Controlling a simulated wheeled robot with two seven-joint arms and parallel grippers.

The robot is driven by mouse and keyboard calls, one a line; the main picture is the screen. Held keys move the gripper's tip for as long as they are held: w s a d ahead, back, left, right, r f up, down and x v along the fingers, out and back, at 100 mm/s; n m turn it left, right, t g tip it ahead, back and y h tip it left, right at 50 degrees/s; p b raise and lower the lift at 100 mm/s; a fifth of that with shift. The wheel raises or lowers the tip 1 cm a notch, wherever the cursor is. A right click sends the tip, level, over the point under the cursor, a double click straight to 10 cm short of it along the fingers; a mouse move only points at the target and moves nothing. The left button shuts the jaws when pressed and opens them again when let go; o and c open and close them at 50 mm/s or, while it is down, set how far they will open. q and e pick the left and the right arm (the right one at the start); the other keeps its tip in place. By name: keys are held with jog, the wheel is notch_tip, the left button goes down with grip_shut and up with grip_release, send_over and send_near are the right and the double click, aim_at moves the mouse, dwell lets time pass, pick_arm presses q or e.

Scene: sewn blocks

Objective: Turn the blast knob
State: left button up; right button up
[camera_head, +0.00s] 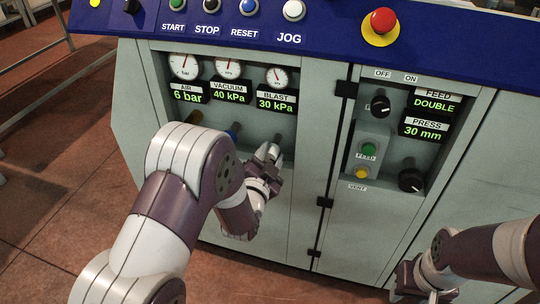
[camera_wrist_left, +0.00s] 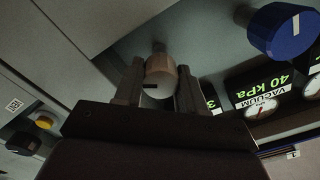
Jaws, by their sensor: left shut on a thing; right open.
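The blast knob (camera_wrist_left: 160,72) is pale, with a dark mark on its face, and sits on the panel between the two fingers of my left gripper (camera_wrist_left: 158,88). The left gripper is shut on it. In the head view my left gripper (camera_head: 268,163) is at the panel under the BLAST gauge (camera_head: 277,78), whose display (camera_head: 275,105) reads 30 kPa. The knob is mostly covered by the gripper there. My right gripper (camera_head: 408,282) is low at the right, away from the panel controls and open.
A blue knob (camera_head: 234,130) under the VACUUM display is close beside the left gripper; it also shows in the wrist view (camera_wrist_left: 283,30). The right recess holds black knobs (camera_head: 379,106) and a green button (camera_head: 369,149). A red emergency button (camera_head: 383,22) stands above.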

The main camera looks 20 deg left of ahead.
pick_arm(q)
jog(key=o, duration=1.1)
jog(key=shift+c, duration=0.2)
jog(key=shift+s, duration=0.35)
jog(key=s+p, duration=0.3)
jog(key=s, duration=0.9)
jog(key=shift+a, duration=0.2)
